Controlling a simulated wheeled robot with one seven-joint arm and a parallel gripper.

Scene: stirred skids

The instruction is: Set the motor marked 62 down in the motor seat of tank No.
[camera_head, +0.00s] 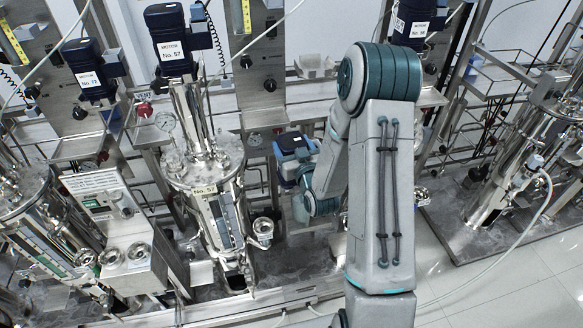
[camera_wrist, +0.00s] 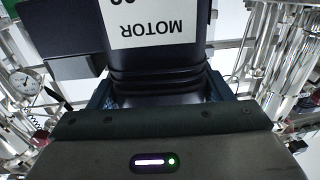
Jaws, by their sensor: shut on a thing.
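My gripper (camera_wrist: 158,92) is shut on a dark blue motor (camera_wrist: 160,65), which fills the upper middle of the wrist view. Its white label reads MOTOR upside down; the number is cut off by the frame's top edge, so I cannot read it fully. In the head view the held motor (camera_head: 293,143) shows just left of my arm, right of the steel tank marked No. 57 (camera_head: 205,178). Tank No. 57 has a motor marked No. 57 (camera_head: 171,45) on the column above it. An empty motor seat cannot be made out.
A motor marked No. 72 (camera_head: 88,70) stands at the left, and another motor (camera_head: 415,22) at the top right. A control box (camera_head: 108,205) and another tank (camera_head: 25,205) stand at the left. A further skid (camera_head: 510,175) stands at the right, with open floor (camera_head: 500,290) before it.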

